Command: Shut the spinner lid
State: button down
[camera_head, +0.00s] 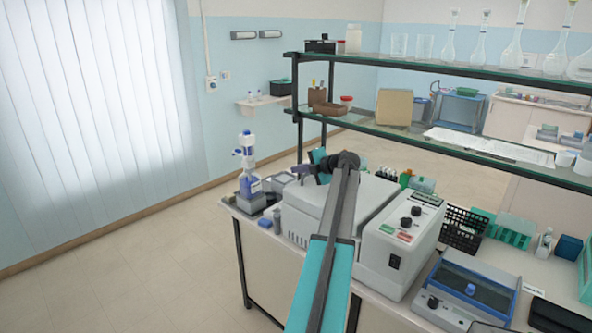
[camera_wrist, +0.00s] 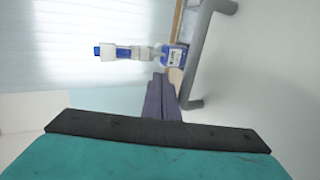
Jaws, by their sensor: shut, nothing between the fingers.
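The spinner is a pale grey bench machine, with its control panel (camera_head: 400,235) of black knobs and buttons on the right. Its lid (camera_head: 372,197) lies low over the body, partly hidden behind my arm; I cannot tell whether it is fully shut. In the wrist view, a pale surface that looks like the lid (camera_wrist: 265,80) fills the right side, with a grey bar handle (camera_wrist: 199,55) along its edge. My gripper (camera_head: 303,170) is over the spinner's far left part. Its purple fingers (camera_wrist: 160,90) are shut and empty, just left of the handle's lower end.
A blue-and-white dispenser bottle (camera_head: 249,165) stands at the bench's left end, beyond my fingers. A black rack (camera_head: 462,232) and a blue-topped device (camera_head: 468,290) are right of the spinner. Glass shelves (camera_head: 440,145) rise behind the bench. The floor at left is clear.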

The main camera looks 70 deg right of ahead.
notch_tip(320, 180, up, 3)
jog(key=shift+w+r+p, duration=0.1)
jog(key=shift+w+p, duration=0.05)
jog(key=shift+p, duration=0.6)
jog(key=shift+r+b, duration=0.1)
jog(key=shift+b, duration=0.3)
notch_tip(320, 180, up, 10)
jog(key=b, duration=0.3)
jog(key=shift+f, duration=0.2)
jog(key=shift+w, duration=0.1)
